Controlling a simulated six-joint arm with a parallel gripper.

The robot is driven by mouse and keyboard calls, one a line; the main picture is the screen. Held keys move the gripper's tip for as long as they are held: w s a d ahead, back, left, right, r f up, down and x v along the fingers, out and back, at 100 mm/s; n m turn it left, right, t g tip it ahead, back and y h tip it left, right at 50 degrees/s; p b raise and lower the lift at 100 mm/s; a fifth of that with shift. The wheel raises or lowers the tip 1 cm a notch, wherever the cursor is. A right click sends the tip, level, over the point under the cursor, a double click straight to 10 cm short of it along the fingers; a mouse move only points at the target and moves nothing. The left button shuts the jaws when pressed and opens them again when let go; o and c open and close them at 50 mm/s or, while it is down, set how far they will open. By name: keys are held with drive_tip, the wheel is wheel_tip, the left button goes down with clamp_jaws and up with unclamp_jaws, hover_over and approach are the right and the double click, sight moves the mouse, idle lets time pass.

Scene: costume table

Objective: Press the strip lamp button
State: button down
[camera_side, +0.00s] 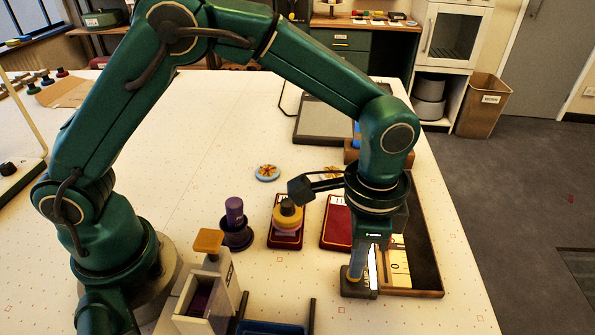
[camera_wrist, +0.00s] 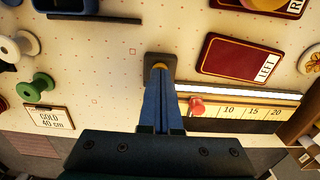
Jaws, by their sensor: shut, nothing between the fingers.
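My gripper (camera_side: 355,273) points down at the near end of the long wooden tray, its fingers shut with nothing between them. In the wrist view the blue fingers (camera_wrist: 161,78) end over a small dark box (camera_wrist: 148,60). A yellow button (camera_wrist: 160,66) on this box shows just at the fingertips, mostly hidden by them. The fingertips look to be on the button or just above it; I cannot tell if they touch. A strip lamp (camera_wrist: 245,92) runs along the tray edge and looks bright white; part of it shows in the side view (camera_side: 372,265).
The wooden tray (camera_side: 436,255) holds a number scale and a red knob (camera_wrist: 197,106). A red LEFT pad (camera_wrist: 238,58) lies beside it.

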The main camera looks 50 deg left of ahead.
drive_tip(key=shift+f, duration=0.2)
drive_tip(key=shift+r, duration=3.45)
